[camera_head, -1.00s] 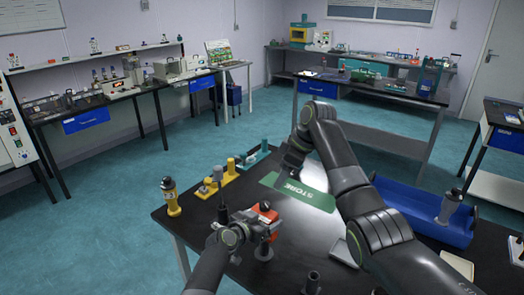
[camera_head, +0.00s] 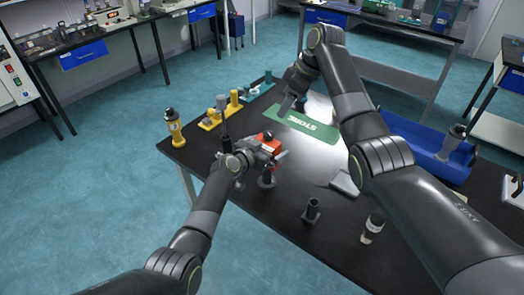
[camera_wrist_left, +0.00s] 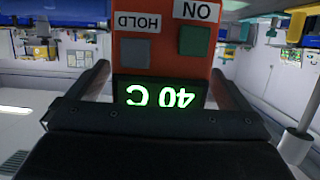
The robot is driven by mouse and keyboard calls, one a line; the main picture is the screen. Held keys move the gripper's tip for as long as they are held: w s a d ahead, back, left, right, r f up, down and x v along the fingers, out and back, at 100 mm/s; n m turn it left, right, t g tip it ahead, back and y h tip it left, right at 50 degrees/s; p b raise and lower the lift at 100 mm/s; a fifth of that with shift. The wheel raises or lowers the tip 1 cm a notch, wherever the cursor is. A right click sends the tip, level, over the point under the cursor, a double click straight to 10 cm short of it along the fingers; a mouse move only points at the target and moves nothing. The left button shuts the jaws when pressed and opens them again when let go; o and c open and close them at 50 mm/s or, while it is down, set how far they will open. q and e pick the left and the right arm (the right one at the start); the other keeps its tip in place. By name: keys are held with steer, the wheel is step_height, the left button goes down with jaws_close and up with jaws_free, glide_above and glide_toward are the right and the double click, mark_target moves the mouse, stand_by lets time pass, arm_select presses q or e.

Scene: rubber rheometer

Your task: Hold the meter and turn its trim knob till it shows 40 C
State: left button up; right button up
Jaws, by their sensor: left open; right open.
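The orange meter (camera_head: 268,138) stands upright near the middle of the table, at my left gripper. In the left wrist view the meter (camera_wrist_left: 160,60) is upside down, with a HOLD button, a green ON button and a lit display reading 40 C. My left gripper (camera_head: 274,156) is open, with one finger on each side of the meter; whether they touch it I cannot tell. The trim knob cannot be made out. My right gripper (camera_head: 286,104) is open, beside the green STORE mat (camera_head: 318,131), apart from the meter.
A yellow-and-black bottle (camera_head: 174,128) stands at the table's left corner. A yellow stand (camera_head: 211,122) lies along the far left edge. A blue tray (camera_head: 410,135) is at the right. A black cup-like holder (camera_head: 311,211) and a small bottle (camera_head: 372,229) stand in front.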

arm_select(q)
steer(key=shift+s, duration=0.1)
steer(key=v, duration=1.1)
steer(key=shift+s+a, duration=0.25)
steer(key=shift+r, duration=0.15)
